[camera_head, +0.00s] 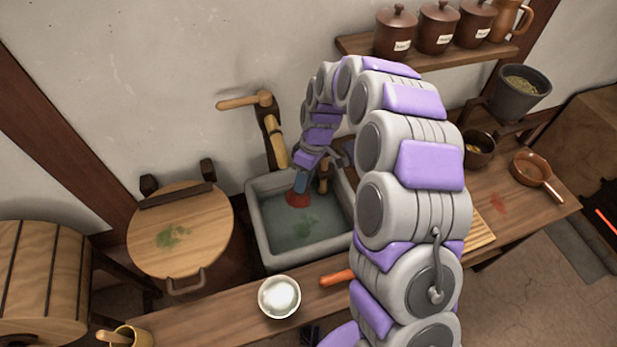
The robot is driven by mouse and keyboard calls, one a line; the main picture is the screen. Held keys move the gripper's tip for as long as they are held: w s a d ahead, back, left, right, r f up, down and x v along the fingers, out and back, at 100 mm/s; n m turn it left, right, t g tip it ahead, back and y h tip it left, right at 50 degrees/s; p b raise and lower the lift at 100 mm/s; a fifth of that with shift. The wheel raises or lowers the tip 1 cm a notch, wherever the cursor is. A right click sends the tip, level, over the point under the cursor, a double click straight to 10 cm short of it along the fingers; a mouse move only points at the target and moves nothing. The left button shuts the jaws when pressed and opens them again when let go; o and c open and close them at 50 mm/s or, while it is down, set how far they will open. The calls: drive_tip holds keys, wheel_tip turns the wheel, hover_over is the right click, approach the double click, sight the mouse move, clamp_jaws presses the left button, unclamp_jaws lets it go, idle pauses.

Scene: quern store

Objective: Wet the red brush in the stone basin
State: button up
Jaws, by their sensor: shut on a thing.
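The stone basin (262,232) is a grey square trough set into the counter, holding murky grey-green water (325,215) with a darker green patch. My gripper (304,172) reaches down over the basin's back part and is shut on the red brush. The red brush (298,199) points downward, its blue part above and its red end low inside the basin. The red end appears at or near the water surface; I cannot tell how deep it sits. My purple and grey arm hides the basin's right side.
A wooden spout (245,102) stands behind the basin. A round wooden lid (195,210) is left. Jars (438,28) line the shelf.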

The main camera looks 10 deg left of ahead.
sight(305, 199)
drive_tip(key=shift+s+a+f, duration=0.2)
drive_tip(key=shift+a+f, duration=0.05)
drive_tip(key=shift+a, duration=0.15)
drive_tip(key=shift+w+d+f+b, duration=0.1)
drive_tip(key=shift+d+f+b, duration=0.15)
drive_tip(key=shift+f, duration=0.25)
drive_tip(key=shift+d+f+b, duration=0.15)
drive_tip(key=shift+d+f, duration=0.15)
drive_tip(key=shift+f, duration=0.2)
drive_tip(key=shift+d+f, duration=0.1)
drive_tip(key=shift+f, duration=0.25)
drive_tip(key=f, duration=0.2)
drive_tip(key=a+f+b, duration=0.1)
drive_tip(key=f, duration=0.1)
drive_tip(key=shift+d+f+b, duration=0.2)
drive_tip(key=shift+f+b, duration=0.05)
drive_tip(key=shift+f, duration=0.45)
drive_tip(key=shift+d+f+b, duration=0.15)
drive_tip(key=shift+f+b, duration=0.1)
drive_tip(key=shift+f, duration=0.45)
wheel_tip(305, 199, down, 4)
drive_tip(key=shift+a+f+b, duration=0.1)
drive_tip(key=shift+b, duration=0.55)
drive_tip(key=shift+r+p, duration=1.65)
drive_tip(key=shift+r, duration=4.7)
